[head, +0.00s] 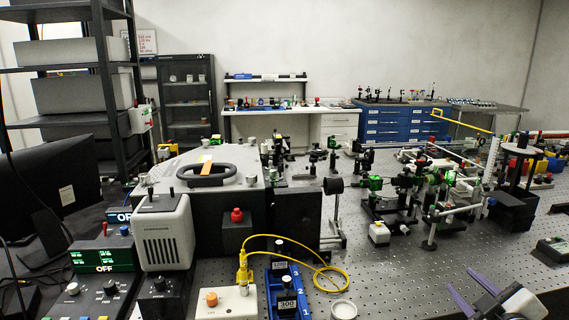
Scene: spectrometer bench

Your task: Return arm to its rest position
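My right gripper (460,281) shows at the bottom right, with two purple fingers spread apart and nothing between them. It is over the front right part of the perforated optical bench (400,285). A white and dark part of my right arm shows behind the fingers, and the rest is cut off by the lower edge. My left gripper and arm are not in view.
A grey spectrometer housing (240,165) with a black handle stands left of centre. A blue holder (289,290), yellow cable (325,272) and white round dish (343,309) lie in front. Optic mounts (405,190) crowd the bench behind. Bare bench lies left of the gripper.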

